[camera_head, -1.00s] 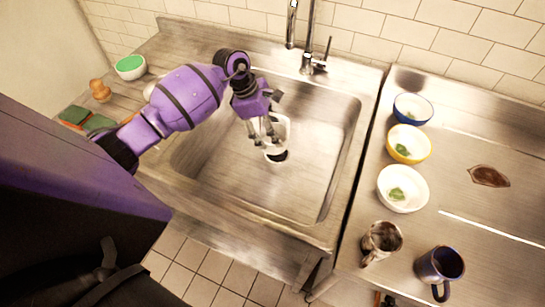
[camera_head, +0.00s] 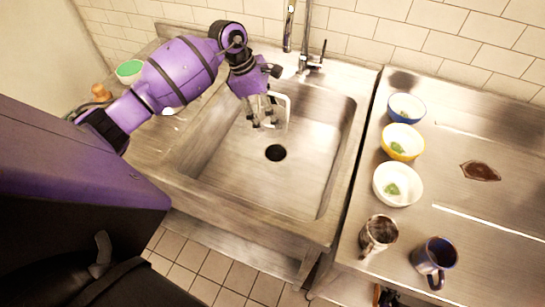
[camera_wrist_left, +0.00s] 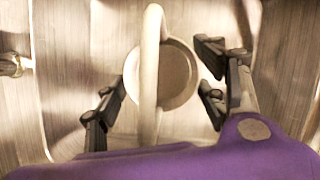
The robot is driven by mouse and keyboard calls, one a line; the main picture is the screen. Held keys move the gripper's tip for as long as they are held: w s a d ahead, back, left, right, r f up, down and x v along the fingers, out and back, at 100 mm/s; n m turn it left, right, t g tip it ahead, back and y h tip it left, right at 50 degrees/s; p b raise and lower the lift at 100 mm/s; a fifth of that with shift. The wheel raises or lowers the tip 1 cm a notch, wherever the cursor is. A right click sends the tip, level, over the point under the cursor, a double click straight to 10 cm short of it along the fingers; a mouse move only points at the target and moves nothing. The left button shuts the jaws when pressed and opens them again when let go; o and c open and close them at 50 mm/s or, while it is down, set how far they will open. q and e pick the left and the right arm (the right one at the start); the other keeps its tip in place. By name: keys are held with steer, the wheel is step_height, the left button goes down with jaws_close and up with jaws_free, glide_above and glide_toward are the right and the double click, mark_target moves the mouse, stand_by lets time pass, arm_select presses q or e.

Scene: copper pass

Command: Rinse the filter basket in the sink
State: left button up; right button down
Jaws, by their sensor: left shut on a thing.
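The filter basket is a pale round cup (camera_wrist_left: 178,75) with a cream arched handle (camera_wrist_left: 150,70), seen from above in the left wrist view. In the head view only part of its pale outline (camera_head: 287,103) shows beside my fingers. My left gripper (camera_head: 266,115) is shut on the basket and holds it over the back part of the sink (camera_head: 235,165). In the left wrist view its two dark fingers (camera_wrist_left: 160,88) lie on either side of the handle. The grip contact is not clearly visible. The metal faucet (camera_head: 305,40) stands behind the sink. My right gripper is not in view.
On the right counter stand a blue bowl (camera_head: 406,107), a yellow bowl (camera_head: 402,142), a white bowl (camera_head: 397,184) and two mugs (camera_head: 378,234). A brown spill (camera_head: 480,171) lies farther right. A green-topped bowl (camera_head: 130,70) is at the back left. The sink floor around the drain (camera_head: 275,153) is clear.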

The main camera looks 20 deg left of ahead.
arm_select(q)
steer(key=shift+r, duration=1.95)
steer(key=shift+r, duration=0.1)
stand_by(0.6)
steer(key=shift+r, duration=1.9)
steer(key=shift+f, duration=0.1)
